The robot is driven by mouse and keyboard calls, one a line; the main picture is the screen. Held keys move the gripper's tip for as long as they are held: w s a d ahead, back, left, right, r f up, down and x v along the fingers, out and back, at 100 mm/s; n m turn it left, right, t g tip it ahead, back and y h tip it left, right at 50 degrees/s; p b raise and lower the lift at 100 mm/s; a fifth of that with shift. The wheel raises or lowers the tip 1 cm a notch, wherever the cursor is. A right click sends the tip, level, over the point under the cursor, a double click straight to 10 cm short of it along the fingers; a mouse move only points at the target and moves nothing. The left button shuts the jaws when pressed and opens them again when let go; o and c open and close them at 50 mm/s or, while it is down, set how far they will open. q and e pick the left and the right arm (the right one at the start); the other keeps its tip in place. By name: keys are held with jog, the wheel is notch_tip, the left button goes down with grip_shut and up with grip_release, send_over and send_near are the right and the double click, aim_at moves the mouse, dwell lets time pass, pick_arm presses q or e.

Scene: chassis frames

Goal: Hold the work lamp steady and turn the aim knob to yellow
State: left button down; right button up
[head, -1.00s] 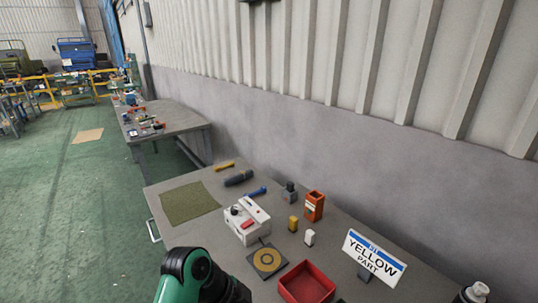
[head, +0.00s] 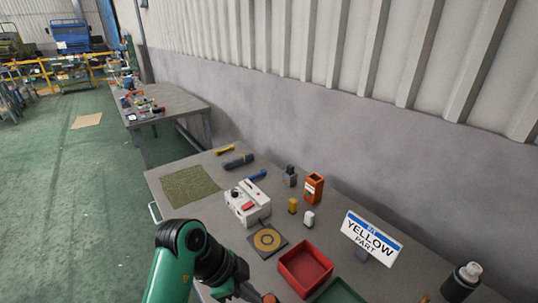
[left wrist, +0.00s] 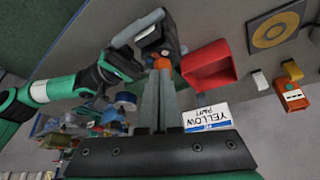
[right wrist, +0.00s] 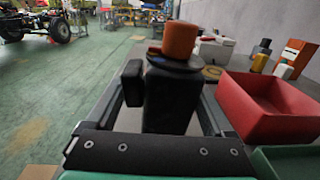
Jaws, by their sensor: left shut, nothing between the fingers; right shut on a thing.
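The work lamp (right wrist: 170,95) is a dark block with a round collar and an orange aim knob (right wrist: 180,40) on top. In the right wrist view it stands between the fingers of my right gripper (right wrist: 172,115), which is shut on it. The left wrist view shows the lamp (left wrist: 152,32) and knob (left wrist: 162,62) just beyond the tips of my left gripper (left wrist: 160,72), which is shut and empty. Whether the tips touch the knob is unclear. In the head view the knob (head: 270,298) is at the bottom edge.
A white box (head: 247,203), a ringed pad (head: 267,240), an orange holder (head: 314,187) and a dark bottle (head: 461,283) are also on the table.

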pick_arm(q)
notch_tip(320, 180, up, 4)
jog(key=shift+f, duration=0.1)
jog(key=shift+w+a+f, duration=0.1)
jog(key=shift+w+f, duration=0.05)
jog(key=shift+f, duration=1.35)
jog(key=shift+w+a+f, duration=0.1)
jog(key=shift+f, duration=1.35)
jog(key=shift+d, duration=0.55)
jog(key=shift+s+d, duration=0.1)
jog(key=shift+s, duration=0.1)
